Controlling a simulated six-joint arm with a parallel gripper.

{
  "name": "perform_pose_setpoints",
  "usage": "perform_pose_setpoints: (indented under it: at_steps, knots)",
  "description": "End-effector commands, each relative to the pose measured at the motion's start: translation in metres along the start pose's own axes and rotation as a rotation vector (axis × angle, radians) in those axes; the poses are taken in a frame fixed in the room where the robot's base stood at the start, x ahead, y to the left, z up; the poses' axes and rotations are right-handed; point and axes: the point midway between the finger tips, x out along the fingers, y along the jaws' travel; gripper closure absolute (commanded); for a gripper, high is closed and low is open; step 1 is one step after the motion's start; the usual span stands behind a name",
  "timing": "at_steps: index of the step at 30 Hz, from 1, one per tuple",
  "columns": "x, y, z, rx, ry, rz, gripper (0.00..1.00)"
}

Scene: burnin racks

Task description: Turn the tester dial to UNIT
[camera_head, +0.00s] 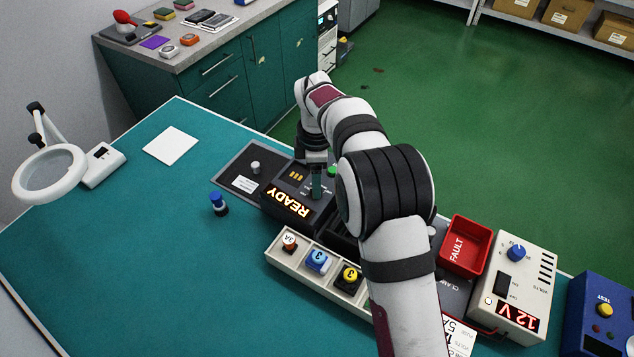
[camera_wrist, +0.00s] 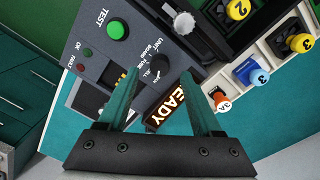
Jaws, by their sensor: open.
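The tester is a dark grey box with a lit READY display (camera_head: 289,201), standing on the teal bench. In the wrist view its black dial (camera_wrist: 162,68) sits beside small white lettering that includes UNIT; the exact pointer direction is too small to tell. A green TEST button (camera_wrist: 117,29) is on the same face. My gripper (camera_wrist: 158,76) is open, with its teal fingers apart and the dial showing between the fingertips; contact cannot be made out. In the head view my gripper (camera_head: 316,188) is over the tester and hides the dial.
A grey clamp knob (camera_wrist: 187,22) stands close to the dial. A white tray (camera_head: 283,252) with several coloured-cap parts lies in front of the tester. A red FAULT bin (camera_head: 466,246) and a 12V supply (camera_head: 517,285) are at right. The bench's left side is mostly clear.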

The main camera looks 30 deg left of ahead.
Motion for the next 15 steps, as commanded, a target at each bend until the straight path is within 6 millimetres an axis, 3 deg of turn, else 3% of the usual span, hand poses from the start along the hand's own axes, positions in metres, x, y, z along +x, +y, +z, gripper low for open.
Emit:
perform_pose_setpoints:
  at_steps: [6,15]
  knots:
    - [0.028,0.000,0.000,0.001,0.000,0.000,0.34]
    - [0.033,0.000,0.000,0.002,0.000,0.000,0.34]
